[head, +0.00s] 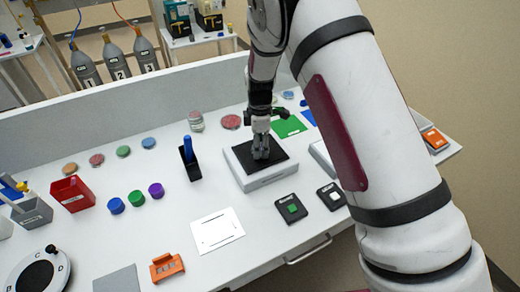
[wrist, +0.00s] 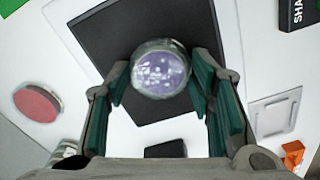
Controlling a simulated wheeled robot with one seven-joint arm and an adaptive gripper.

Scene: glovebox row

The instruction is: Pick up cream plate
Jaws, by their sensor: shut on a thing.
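My gripper (head: 261,152) is over the black square top of a white box-shaped device (head: 268,180) in the head view. In the wrist view my gripper (wrist: 160,88) has its green-padded fingers on both sides of a round clear-rimmed dish (wrist: 161,70). The dish looks lilac with pale speckles, and the gripper is shut on it. The black top (wrist: 110,40) lies beneath it; I cannot tell whether the dish touches it. In the head view the held dish is hidden by the fingers. No plate looks plainly cream; a tan-orange dish (head: 70,168) lies at the left.
A red dish (head: 231,121) and a clear stacked dish (head: 195,121) are behind the device. A black holder with a blue item (head: 189,160) stands to its left. Two dark pads (head: 291,208) lie in front right. A white sheet (head: 217,229) lies at the front.

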